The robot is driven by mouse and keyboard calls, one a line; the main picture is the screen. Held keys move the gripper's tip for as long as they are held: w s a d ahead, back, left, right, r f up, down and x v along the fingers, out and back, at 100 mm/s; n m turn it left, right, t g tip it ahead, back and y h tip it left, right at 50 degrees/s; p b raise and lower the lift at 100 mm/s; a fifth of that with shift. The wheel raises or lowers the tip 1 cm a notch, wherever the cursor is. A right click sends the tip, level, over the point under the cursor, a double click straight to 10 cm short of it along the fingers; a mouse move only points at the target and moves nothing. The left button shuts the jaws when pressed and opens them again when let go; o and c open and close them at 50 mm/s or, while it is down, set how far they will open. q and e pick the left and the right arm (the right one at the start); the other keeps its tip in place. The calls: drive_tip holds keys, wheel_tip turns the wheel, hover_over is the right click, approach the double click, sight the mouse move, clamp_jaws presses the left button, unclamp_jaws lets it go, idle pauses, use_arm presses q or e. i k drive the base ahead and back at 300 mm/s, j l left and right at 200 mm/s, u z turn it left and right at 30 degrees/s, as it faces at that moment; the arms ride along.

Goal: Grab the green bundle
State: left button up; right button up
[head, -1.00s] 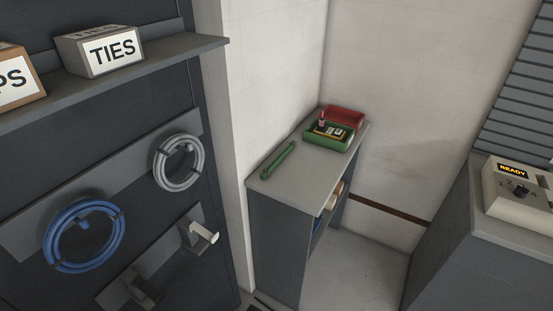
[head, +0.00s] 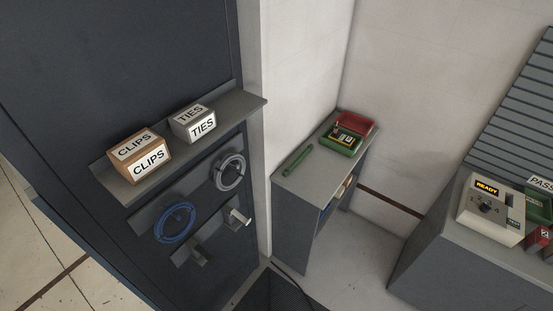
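A green bundle (head: 297,160), long and thin, lies on the grey top of the small cabinet (head: 310,178) in the corner. It lies near the wall-side edge of that top, apart from the green tray (head: 341,145) behind it. Neither of my grippers is in the head view, so nothing is seen touching the bundle.
A red tray (head: 357,122) sits behind the green one. At left, a dark panel carries a shelf with CLIPS (head: 140,155) and TIES (head: 195,122) boxes, a blue coil (head: 175,222) and a grey coil (head: 229,171). A READY device (head: 490,206) stands at right. Floor shows between.

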sight(309, 147)
drive_tip(key=i+l+u, duration=0.3)
drive_tip(key=l+u, duration=0.3)
drive_tip(key=i+l+u, duration=0.3)
drive_tip(key=k+j, duration=0.05)
drive_tip(key=k, duration=0.05)
